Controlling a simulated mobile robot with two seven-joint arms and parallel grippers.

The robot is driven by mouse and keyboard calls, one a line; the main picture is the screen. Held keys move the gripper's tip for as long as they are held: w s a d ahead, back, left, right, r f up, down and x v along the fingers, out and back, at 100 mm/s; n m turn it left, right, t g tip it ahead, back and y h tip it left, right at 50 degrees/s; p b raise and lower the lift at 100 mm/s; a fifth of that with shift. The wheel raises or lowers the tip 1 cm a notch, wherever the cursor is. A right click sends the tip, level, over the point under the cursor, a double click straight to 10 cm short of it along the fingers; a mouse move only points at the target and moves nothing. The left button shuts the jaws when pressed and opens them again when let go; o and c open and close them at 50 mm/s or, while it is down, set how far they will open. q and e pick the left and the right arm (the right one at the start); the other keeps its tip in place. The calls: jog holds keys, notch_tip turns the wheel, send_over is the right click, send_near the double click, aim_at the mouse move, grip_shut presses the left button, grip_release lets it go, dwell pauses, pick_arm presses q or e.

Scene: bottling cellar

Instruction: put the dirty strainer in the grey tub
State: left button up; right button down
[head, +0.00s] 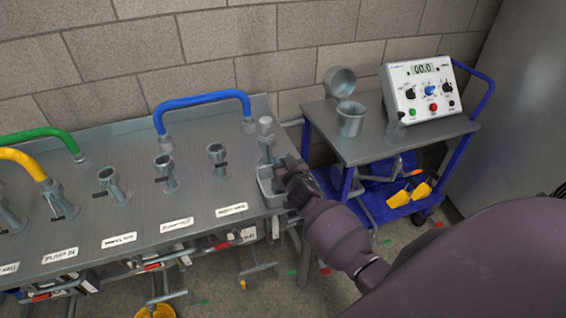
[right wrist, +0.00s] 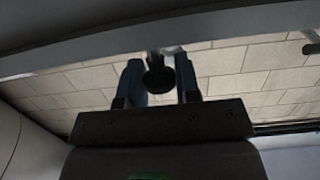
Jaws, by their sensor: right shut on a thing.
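My right gripper (head: 279,172) is at the right end of the metal bench, beside an upright grey fitting (head: 266,130) with a rounded top. In the right wrist view my right gripper (right wrist: 160,82) has its two fingers on either side of a dark round-ended piece (right wrist: 157,76) on a short stem, and it is shut on this piece. I cannot tell whether it is the strainer or part of the fitting. A small grey open-looking container (head: 268,190) sits under the fitting, partly hidden by my gripper; I cannot tell if it is the grey tub. My left gripper is not in view.
The bench (head: 150,215) carries several valves, a blue hose (head: 203,97), a yellow hose (head: 22,160) and a green hose (head: 40,133). A blue-framed cart (head: 330,140) stands to the right with a metal cup (head: 350,120) and a control box (head: 422,92). A brick wall stands behind.

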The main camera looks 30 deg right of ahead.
jog(key=shift+f, duration=0.15)
jog(key=c, duration=0.8)
grip_release()
jog(key=shift+r, duration=0.25)
jog(key=v, duration=1.2)
jog(key=s+a+f+n+g+y, duration=0.1)
jog(key=s+a+f, duration=0.1)
jog(key=s, duration=0.4)
jog(key=s+a+f+n+g+y, duration=0.1)
jog(key=s+a+f, duration=0.1)
jog(key=s+f, duration=0.2)
jog(key=s+a+f+n+g+y, duration=0.1)
jog(key=s+a+f+g, duration=0.1)
jog(key=s, duration=0.6)
jog(key=shift+a+f+n+y+p, duration=0.35)
jog(key=shift+a+f, duration=0.25)
jog(key=shift+f, duration=0.25)
